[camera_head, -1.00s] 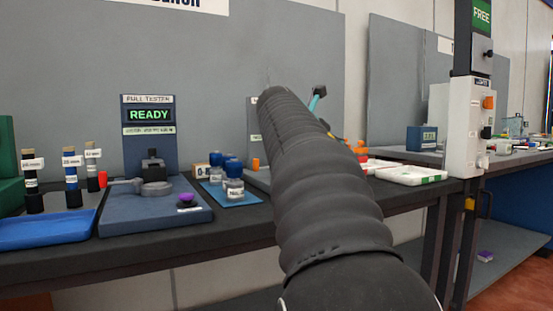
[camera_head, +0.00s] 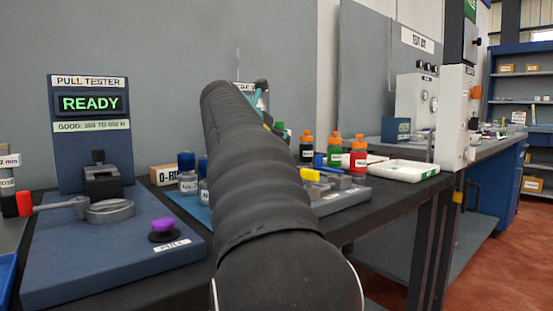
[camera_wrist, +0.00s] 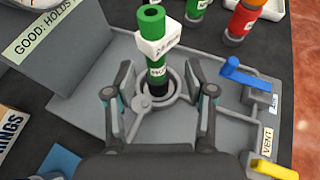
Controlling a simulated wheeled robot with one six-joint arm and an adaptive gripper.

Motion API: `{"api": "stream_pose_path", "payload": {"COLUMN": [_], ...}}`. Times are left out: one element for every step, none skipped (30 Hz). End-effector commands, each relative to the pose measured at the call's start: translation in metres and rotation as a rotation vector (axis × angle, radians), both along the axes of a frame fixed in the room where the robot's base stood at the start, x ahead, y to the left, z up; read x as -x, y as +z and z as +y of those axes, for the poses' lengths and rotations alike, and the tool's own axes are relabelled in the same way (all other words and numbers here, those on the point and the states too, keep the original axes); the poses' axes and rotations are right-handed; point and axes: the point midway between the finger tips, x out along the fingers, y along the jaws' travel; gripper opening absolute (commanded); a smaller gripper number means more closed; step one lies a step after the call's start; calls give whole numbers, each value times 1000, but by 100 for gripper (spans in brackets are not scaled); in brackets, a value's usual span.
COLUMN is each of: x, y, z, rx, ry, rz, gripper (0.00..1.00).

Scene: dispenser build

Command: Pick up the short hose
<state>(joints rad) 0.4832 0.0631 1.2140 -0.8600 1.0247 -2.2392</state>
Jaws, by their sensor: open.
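In the wrist view a green upright tube (camera_wrist: 155,71) with a hollow top and a white tag stands in a round grey holder (camera_wrist: 172,109) on a grey fixture. It looks like the short hose, but its tag is too blurred to read. My gripper (camera_wrist: 158,95) is open, its fingers to the left and right of the tube and holder, with gaps on both sides. Its fingertips do not visibly touch the tube. In the head view my arm hides most of the gripper and the tube.
The fixture has a blue lever (camera_wrist: 243,73) and a yellow lever (camera_wrist: 273,169) on its right. Bottles with orange caps (camera_head: 358,158) stand behind it, near a white tray (camera_head: 405,168). A pull tester (camera_head: 90,135) reading READY and a purple button (camera_head: 162,226) are at left.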

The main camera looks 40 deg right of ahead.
Motion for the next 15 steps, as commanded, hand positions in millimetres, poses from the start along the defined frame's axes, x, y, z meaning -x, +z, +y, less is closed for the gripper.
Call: {"api": "stream_pose_path", "payload": {"x": [-2, -3, -4, -5, -6, -8, -10, -11, -14, -15, -16, -17, -18, -18, -19], "y": [-2, -3, -3, -4, -6, -8, -11, -12, -15, -17, -18, -19, -20, -21, -21], "z": [-2, -3, -5, -7, -9, -14, -17, -21, -26, -30, -34, -39, -42, -44, -46], "rx": [0, 0, 0, 0, 0, 0, 0, 0, 0, -1, -1, -1, 0, 1, 1], "ry": [1, 2, 2, 2, 2, 1, 1, 0, 0, 0, -1, -2, -1, -1, 0], "rz": [1, 0, 0, 0, -1, 0, 0, 0, -1, -1, 1, 0, -1, -1, -1], "gripper": [54, 54, 54, 54, 54, 54, 54, 54, 54, 54, 54, 54, 54, 54, 54]}}
